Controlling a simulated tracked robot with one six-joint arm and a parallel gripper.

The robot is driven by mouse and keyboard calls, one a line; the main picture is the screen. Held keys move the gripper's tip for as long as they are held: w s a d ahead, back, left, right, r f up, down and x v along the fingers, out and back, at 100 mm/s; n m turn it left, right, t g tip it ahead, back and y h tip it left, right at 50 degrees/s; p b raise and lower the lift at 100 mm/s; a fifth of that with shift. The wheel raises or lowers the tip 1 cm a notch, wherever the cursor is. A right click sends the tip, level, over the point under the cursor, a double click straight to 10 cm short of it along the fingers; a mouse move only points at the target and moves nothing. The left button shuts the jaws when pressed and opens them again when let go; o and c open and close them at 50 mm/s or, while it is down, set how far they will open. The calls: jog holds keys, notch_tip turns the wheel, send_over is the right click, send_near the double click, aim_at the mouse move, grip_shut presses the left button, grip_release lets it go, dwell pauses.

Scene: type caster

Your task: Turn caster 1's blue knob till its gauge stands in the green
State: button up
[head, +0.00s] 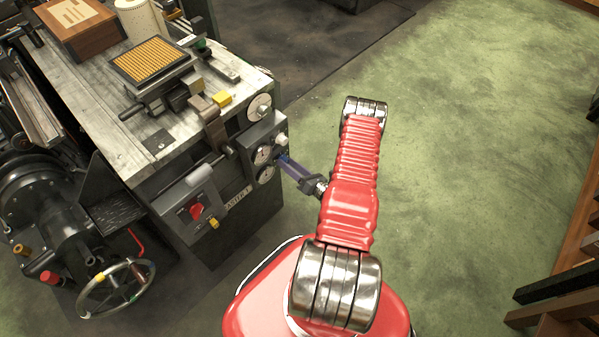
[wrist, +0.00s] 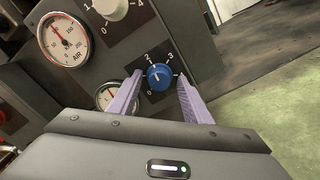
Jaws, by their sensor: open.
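Caster 1 (head: 178,217) stands at left in the head view, with a nameplate (head: 238,200) on its front. Its blue knob (wrist: 158,77) shows in the wrist view on a dark plate numbered 0 to 3. My gripper (wrist: 160,80) is open, with one purple finger on each side of the knob; contact is not clear. In the head view my gripper (head: 285,162) reaches the panel from the right and hides the knob. The lower gauge (wrist: 107,94), beside the knob, is partly covered by the left finger; I cannot read its needle against any green.
An upper gauge marked AIR (wrist: 65,40) and a white knob (wrist: 112,8) sit above on the same panel. A red button (head: 196,211) is to the left. A handwheel (head: 118,288) stands at lower left. The green floor (head: 480,130) at right is clear.

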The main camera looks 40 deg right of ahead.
jog(key=s, duration=1.3)
jog(key=shift+s+d, duration=0.15)
jog(key=shift+s, duration=0.15)
jog(key=shift+f, duration=0.1)
dwell(0.3)
